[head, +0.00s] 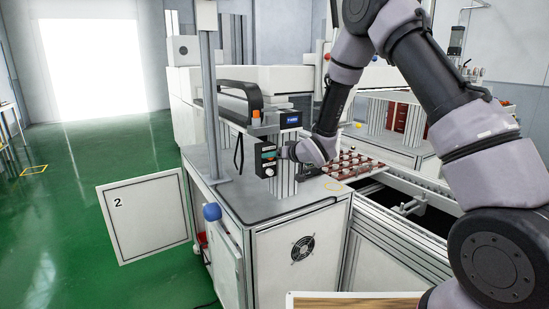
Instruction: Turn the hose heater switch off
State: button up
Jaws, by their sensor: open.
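My wrist is to the right of the gripper.
A grey post (211,90) stands left of the box. A tray of dark red parts (352,165) lies right of my wrist. A cabinet door marked 2 (147,215) hangs open at left.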

grip_shut()
jog(key=shift+s, duration=0.1)
jog(key=n+t+h, duration=0.1)
jog(key=n, duration=0.1)
jog(key=n+t+h, duration=0.1)
jog(key=n, duration=0.2)
jog(key=n+t+h, duration=0.1)
jog(key=n+h, duration=0.1)
jog(key=n, duration=0.1)
jog(key=shift+s+a+f+t, duration=0.25)
jog(key=shift+a+t, duration=0.05)
jog(key=shift+a, duration=0.05)
dwell(0.3)
dwell(0.5)
